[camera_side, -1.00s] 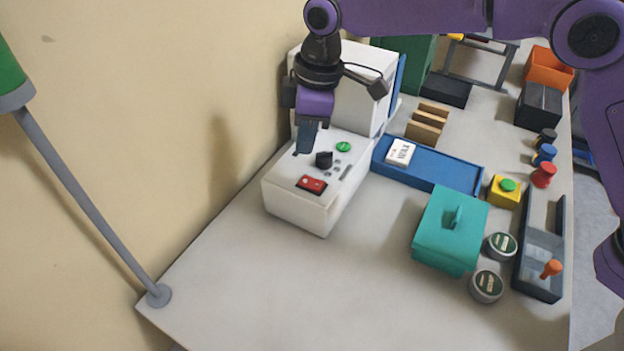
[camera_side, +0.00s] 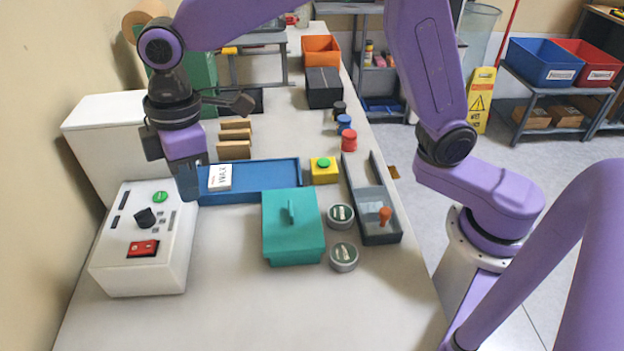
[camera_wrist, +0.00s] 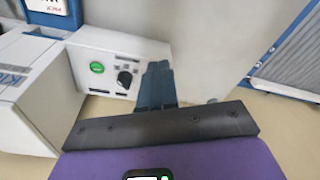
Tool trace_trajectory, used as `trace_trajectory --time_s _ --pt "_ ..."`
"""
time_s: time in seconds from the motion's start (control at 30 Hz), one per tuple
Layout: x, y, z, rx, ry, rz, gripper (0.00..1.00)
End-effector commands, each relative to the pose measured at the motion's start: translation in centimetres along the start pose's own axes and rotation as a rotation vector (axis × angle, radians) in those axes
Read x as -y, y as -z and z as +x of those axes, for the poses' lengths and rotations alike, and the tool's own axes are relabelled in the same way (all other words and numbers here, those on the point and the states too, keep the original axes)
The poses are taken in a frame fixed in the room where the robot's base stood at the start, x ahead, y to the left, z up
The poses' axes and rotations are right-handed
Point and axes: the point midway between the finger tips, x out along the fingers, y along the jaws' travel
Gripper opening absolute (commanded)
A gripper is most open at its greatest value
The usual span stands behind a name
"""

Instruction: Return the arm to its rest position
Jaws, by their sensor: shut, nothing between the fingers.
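My gripper (camera_side: 188,182) is shut with nothing in it. In the side view it points down over the right edge of the white machine's control panel, near the left end of the blue tray. In the wrist view its dark blue fingers (camera_wrist: 157,85) are together, beside the panel. The white machine (camera_side: 165,255) has a green button (camera_side: 160,197), a black knob (camera_side: 145,218) and a red switch (camera_side: 142,248). I cannot tell the exact height of the fingertips above the panel.
The blue tray (camera_side: 262,180) holds a white labelled box (camera_side: 220,177). A teal lidded box (camera_side: 292,235), two round tins, a yellow block with a green button (camera_side: 324,170) and a dark tray (camera_side: 380,238) stand to the right. The front of the table is clear.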

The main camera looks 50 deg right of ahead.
Motion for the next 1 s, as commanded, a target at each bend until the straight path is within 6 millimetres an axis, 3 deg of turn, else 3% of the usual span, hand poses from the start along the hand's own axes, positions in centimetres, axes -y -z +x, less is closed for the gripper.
trace_trajectory --time_s 0.03,0.33,0.7,0.83,1.0 --pt "0.6 -2.0 -0.5 0.004 -0.001 0.009 0.00" --pt "4.6 -13.2 -1.5 0.033 -0.005 0.061 0.00" --pt "9.8 -27.7 -0.8 0.065 -0.015 0.120 0.00" --pt "11.0 -31.1 -0.2 0.074 -0.019 0.133 0.00" --pt "11.7 -33.0 0.1 0.078 -0.021 0.139 0.00"
